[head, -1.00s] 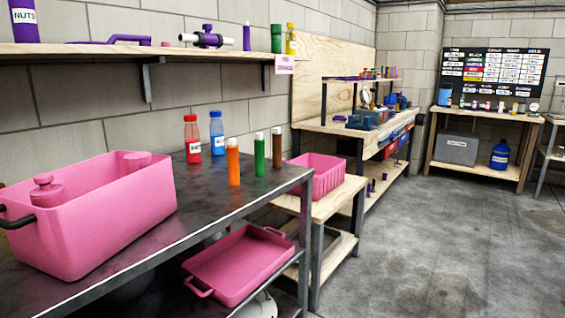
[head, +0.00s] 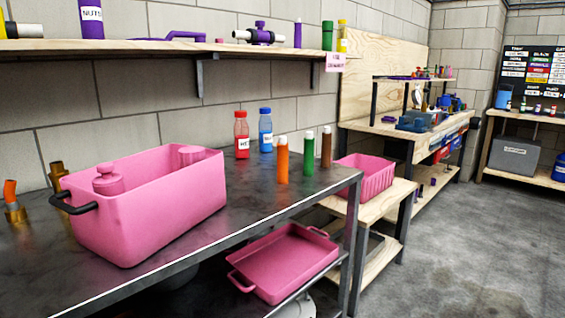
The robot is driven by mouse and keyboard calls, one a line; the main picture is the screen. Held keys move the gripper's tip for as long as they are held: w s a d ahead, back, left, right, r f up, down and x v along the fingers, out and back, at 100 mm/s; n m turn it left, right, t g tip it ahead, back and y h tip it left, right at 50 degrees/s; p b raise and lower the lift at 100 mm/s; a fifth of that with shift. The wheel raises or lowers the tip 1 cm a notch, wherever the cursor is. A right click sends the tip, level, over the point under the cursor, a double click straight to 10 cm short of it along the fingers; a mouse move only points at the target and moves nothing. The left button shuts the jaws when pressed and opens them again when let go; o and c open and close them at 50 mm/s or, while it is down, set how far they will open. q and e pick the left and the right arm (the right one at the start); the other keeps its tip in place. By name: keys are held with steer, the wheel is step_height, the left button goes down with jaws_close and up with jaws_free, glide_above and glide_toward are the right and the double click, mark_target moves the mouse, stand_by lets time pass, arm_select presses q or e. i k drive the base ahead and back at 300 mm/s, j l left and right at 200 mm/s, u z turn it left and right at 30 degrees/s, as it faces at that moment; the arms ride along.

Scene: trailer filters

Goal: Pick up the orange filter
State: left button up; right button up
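The orange filter (head: 282,163) is a slim upright cylinder with a white cap. It stands on the dark metal table (head: 215,240), right of the large pink bin. A green filter (head: 308,156) and a brown filter (head: 326,149) stand upright in a row just to its right and behind. Neither of my grippers shows in the head view, so nothing is seen near the orange filter.
A pink bin (head: 150,215) with black handle fills the table's middle. Red (head: 242,138) and blue (head: 265,134) bottles stand behind the filters. Brass fittings (head: 58,176) are at left. A shelf (head: 150,46) overhangs the back. A pink tray (head: 284,262) lies below. Open floor is at right.

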mark_target(282, 145)
steer(key=i+l, duration=0.15)
steer(key=l, duration=0.2)
steer(key=i+l+u, duration=0.1)
steer(key=l, duration=0.25)
steer(key=i+l, duration=0.15)
steer(key=l, duration=0.2)
steer(key=i+l+u, duration=0.1)
steer(key=l, duration=0.25)
steer(key=i+l, duration=0.15)
steer(key=l, duration=0.2)
steer(key=u, duration=0.05)
